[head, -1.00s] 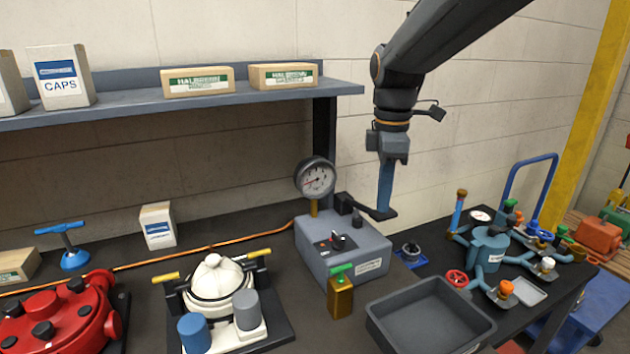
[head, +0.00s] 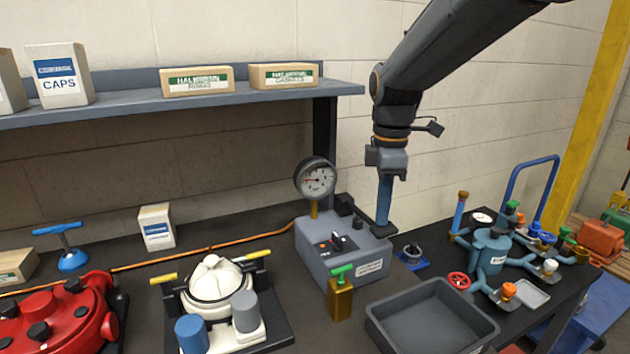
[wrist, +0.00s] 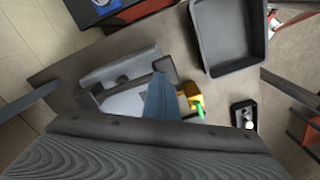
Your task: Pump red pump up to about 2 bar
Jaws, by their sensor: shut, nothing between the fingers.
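A red round pump body (head: 55,318) with black knobs sits at the lower left in the head view. A grey box (head: 370,262) stands mid-bench, with a switch panel (head: 335,245) on top and a green-handled brass valve (head: 340,295) at its front. A round white gauge (head: 315,178) stands on its back left corner; its needle points roughly left, its numbers too small to read. My gripper (head: 382,222) is shut and empty, pointing down at the box's back right. In the wrist view, my blue fingers (wrist: 163,98) cover part of the box.
A white pump (head: 217,280) with blue and grey cylinders stands left of the box. An orange hose (head: 180,258) runs along the bench behind it. A grey tray (head: 430,315) lies right of the box. A blue manifold (head: 490,250) stands farther right. A shelf (head: 200,100) overhangs the back left.

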